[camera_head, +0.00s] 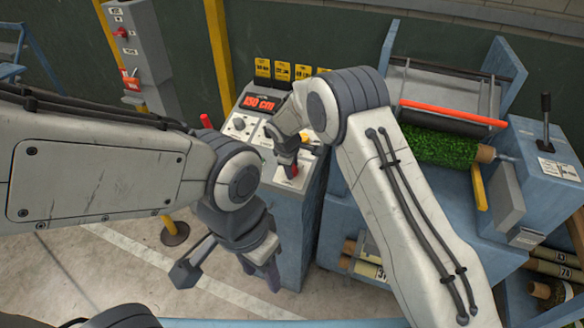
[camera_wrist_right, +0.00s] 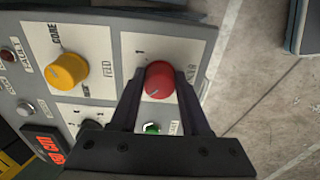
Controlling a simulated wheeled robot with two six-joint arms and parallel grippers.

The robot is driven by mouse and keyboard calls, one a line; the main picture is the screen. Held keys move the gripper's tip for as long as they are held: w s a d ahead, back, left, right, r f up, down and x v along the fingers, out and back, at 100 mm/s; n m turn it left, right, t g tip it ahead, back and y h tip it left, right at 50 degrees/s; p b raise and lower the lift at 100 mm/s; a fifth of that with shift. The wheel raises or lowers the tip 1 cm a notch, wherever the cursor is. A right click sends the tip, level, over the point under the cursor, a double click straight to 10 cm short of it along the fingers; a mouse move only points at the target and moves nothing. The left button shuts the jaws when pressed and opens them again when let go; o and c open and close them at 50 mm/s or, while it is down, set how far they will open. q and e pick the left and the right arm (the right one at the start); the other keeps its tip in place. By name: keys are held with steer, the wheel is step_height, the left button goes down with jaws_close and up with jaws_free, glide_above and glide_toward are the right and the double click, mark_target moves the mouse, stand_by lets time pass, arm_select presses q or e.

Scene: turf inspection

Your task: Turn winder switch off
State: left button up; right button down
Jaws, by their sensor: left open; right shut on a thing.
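A red rotary knob (camera_wrist_right: 160,80) with a white pointer line sits on a pale label plate of the control panel. I take it for the winder switch; its label is partly hidden. My right gripper (camera_wrist_right: 159,92) is shut on it, one dark finger on each side. In the head view the red knob (camera_head: 290,171) shows beneath my right gripper (camera_head: 287,163) at the front right of the console (camera_head: 298,215). My left gripper (camera_head: 228,272) is open and empty, low in front of the console, apart from it.
A yellow knob (camera_wrist_right: 67,71) and a green button (camera_wrist_right: 152,128) are close to the red knob. A red display (camera_head: 259,103) is at the panel's back. A green turf roll (camera_head: 440,148) lies on the machine to the right. Bare floor (camera_head: 120,265) is at left.

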steer(key=shift+c, duration=1.9)
jaws_free()
steer(key=b+v, duration=0.2)
steer(key=v, duration=0.8)
steer(key=shift+r+b, duration=0.25)
steer(key=shift+b, duration=0.15)
steer(key=shift+s, duration=0.1)
